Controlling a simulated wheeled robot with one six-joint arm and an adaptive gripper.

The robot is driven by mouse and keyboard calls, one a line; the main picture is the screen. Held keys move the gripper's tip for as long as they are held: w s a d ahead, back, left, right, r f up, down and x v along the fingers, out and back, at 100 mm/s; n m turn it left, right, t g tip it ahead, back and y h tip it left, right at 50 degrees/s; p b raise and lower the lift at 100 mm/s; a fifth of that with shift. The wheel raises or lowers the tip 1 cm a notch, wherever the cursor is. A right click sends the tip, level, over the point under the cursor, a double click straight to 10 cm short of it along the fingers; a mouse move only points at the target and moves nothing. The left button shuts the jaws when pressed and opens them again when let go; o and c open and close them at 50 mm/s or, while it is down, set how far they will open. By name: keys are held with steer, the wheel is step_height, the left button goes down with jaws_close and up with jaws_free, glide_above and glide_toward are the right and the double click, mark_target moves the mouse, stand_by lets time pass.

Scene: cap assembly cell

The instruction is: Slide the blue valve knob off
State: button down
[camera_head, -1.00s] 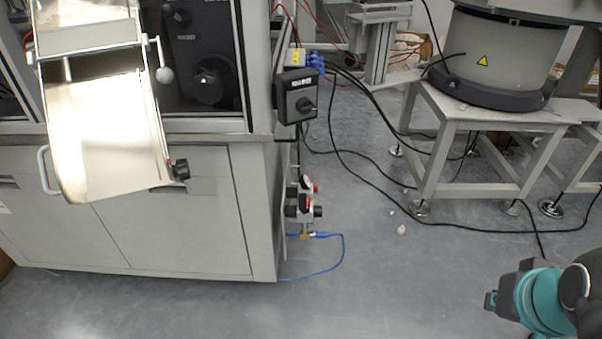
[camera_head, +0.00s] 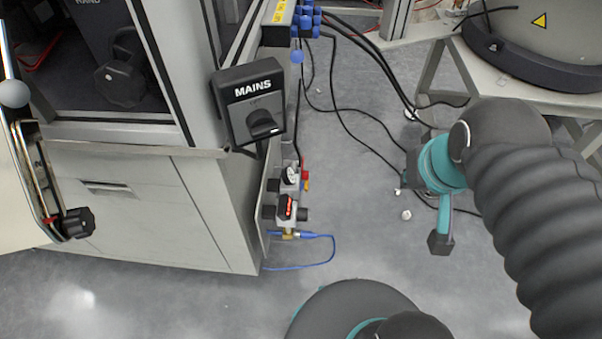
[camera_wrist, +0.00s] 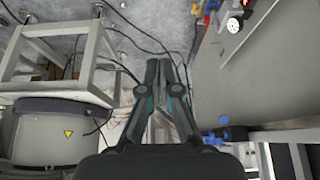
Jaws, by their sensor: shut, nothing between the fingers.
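A small round blue knob (camera_head: 297,56) shows in the head view. It sits just below a cluster of blue fittings (camera_head: 307,20), to the upper right of the MAINS switch box, at the machine's corner. In the wrist view a round blue part (camera_wrist: 222,120), which looks like the same knob, is at the lower right beside more blue parts. My gripper (camera_wrist: 160,68) is in the middle of the wrist view, shut and empty, with its dark fingers side by side. It is apart from the blue parts. In the head view my arm is right of the machine.
The MAINS switch box (camera_head: 249,103) juts from the cabinet corner. Below it is an air regulator (camera_head: 289,205) with a blue hose (camera_head: 334,248). Black cables (camera_head: 345,120) hang over the floor. A feeder drum (camera_head: 540,50) on a stand is at the upper right. Open floor lies between.

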steer(key=w+d+n+t+h+b, duration=0.1)
steer(key=w+d+t, duration=0.15)
steer(key=w, duration=0.75)
steer(key=w+d+n+t+h+b, duration=0.1)
steer(key=w+d+n+b, duration=0.15)
steer(key=w, duration=0.75)
steer(key=w+a+f+n+t+y+b, duration=0.15)
steer(key=w+f, duration=0.25)
steer(key=w, duration=0.4)
steer(key=w+f+n+t+y, duration=0.1)
steer(key=w+f+n+y, duration=0.2)
steer(key=w, duration=0.4)
steer(key=w+a+f+n+g+y+b, duration=0.1)
steer(key=w+a+f+n+g+y, duration=0.2)
steer(key=f, duration=0.5)
steer(key=w+a+f+n+y+b, duration=0.1)
steer(key=a+f+n+y, duration=0.25)
steer(key=f, duration=0.55)
steer(key=s+a+f+n+g+y+b, duration=0.1)
steer(key=s+a+f+g+y, duration=0.1)
steer(key=f, duration=0.5)
steer(key=s+a+f+n+g+y, duration=0.2)
steer(key=s+f+g+y, duration=0.2)
steer(key=s+f+g, duration=0.2)
steer(key=s+f, duration=0.1)
steer(key=s, duration=0.1)
steer(key=shift+s+a+f+b, duration=0.2)
steer(key=shift+s+a+b, duration=0.05)
steer(key=shift+s+b, duration=0.1)
